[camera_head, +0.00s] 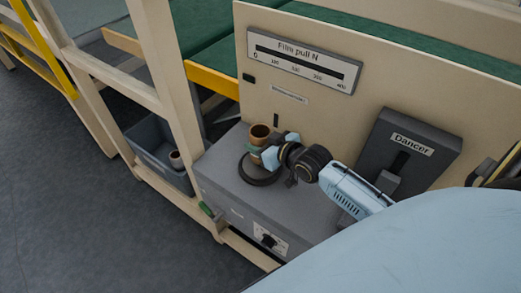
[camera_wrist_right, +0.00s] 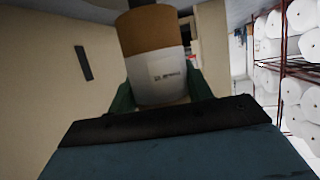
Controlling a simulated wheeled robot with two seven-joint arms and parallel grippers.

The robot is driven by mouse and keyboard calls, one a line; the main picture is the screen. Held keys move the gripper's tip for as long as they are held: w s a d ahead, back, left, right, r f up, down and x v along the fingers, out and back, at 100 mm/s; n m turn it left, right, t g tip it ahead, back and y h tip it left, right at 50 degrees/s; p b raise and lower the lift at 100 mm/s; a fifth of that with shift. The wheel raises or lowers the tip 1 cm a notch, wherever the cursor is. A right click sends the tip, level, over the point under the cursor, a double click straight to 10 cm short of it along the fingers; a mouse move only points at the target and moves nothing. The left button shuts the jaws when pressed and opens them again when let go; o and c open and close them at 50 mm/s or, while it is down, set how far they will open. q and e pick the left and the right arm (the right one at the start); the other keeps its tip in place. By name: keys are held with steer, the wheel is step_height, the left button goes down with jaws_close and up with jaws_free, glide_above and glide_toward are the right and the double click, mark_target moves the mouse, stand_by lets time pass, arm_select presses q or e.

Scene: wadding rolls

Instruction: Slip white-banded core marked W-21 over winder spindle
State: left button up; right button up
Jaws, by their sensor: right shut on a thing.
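A brown cardboard core (camera_head: 260,131) stands about upright over the grey winder box, above a black ring-shaped base (camera_head: 257,180). My right gripper (camera_head: 262,150) is shut on it, coming in from the right. In the right wrist view the core (camera_wrist_right: 150,32) has a white band (camera_wrist_right: 158,78) with small dark print too blurred to read, and it sits between the green fingertips. The spindle itself is not visible, so I cannot tell whether the core is around it or above it. My left gripper is not in view.
A grey bin (camera_head: 150,157) below left holds another core (camera_head: 176,160). A panel behind carries a "Film pull N" scale (camera_head: 300,65) and a dark "Dancer" unit (camera_head: 412,145). Wrapped white rolls (camera_wrist_right: 295,90) show in the wrist view.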

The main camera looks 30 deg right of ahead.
steer(key=shift+f, duration=1.35)
steer(key=shift+f+b, duration=0.1)
steer(key=shift+b, duration=0.2)
steer(key=o, duration=1)
steer(key=shift+s, duration=0.1)
steer(key=p+v, duration=0.2)
steer(key=v, duration=1)
